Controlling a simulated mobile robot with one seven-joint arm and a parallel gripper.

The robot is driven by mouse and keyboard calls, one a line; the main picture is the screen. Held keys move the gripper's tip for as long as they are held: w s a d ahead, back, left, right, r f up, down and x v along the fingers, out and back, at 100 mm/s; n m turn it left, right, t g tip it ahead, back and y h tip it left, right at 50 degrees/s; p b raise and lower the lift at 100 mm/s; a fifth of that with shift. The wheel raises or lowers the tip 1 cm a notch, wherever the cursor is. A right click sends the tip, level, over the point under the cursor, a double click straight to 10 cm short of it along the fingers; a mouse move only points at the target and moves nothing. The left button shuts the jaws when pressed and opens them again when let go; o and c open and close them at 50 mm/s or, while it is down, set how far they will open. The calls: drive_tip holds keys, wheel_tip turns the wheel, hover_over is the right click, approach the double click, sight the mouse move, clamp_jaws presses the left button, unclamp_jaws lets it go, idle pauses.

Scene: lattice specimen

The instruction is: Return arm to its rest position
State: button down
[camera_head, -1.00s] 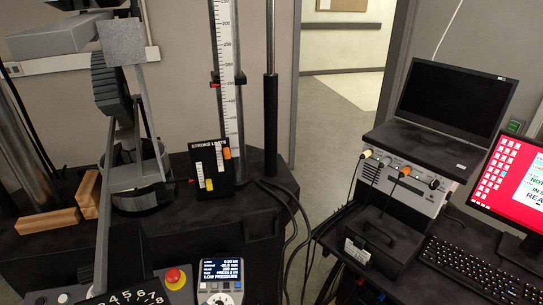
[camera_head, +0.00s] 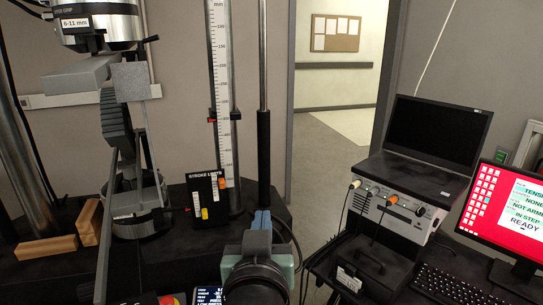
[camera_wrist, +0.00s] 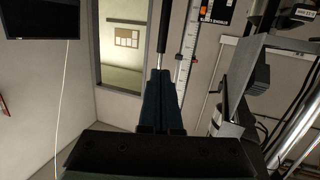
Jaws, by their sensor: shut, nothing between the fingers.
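My gripper (camera_head: 262,216) shows at the bottom middle of the head view, pointing away toward the testing machine. Its blue fingers lie side by side, shut and empty. In the wrist view the shut fingers (camera_wrist: 160,78) point toward the wall and doorway and touch nothing that I can see. My arm comes in from the bottom edge of the head view.
A stroke limits panel (camera_head: 207,200) and an upright ruler (camera_head: 222,90) stand behind and left of my gripper. A laptop (camera_head: 437,135) on a grey instrument box (camera_head: 400,205), a red monitor (camera_head: 508,212) and a keyboard (camera_head: 462,290) stand at the right. A control pendant (camera_head: 209,295) is partly hidden at the bottom.

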drive_tip(key=s+r+t, duration=0.5)
drive_tip(key=s+r, duration=0.1)
drive_tip(key=r, duration=0.8)
drive_tip(key=s+d+r+t, duration=0.1)
drive_tip(key=s+r+t, duration=0.4)
drive_tip(key=r, duration=0.9)
drive_tip(key=s, duration=0.2)
drive_tip(key=shift+s+d+r, duration=0.2)
drive_tip(key=shift+s+r, duration=0.05)
drive_tip(key=shift+s, duration=0.05)
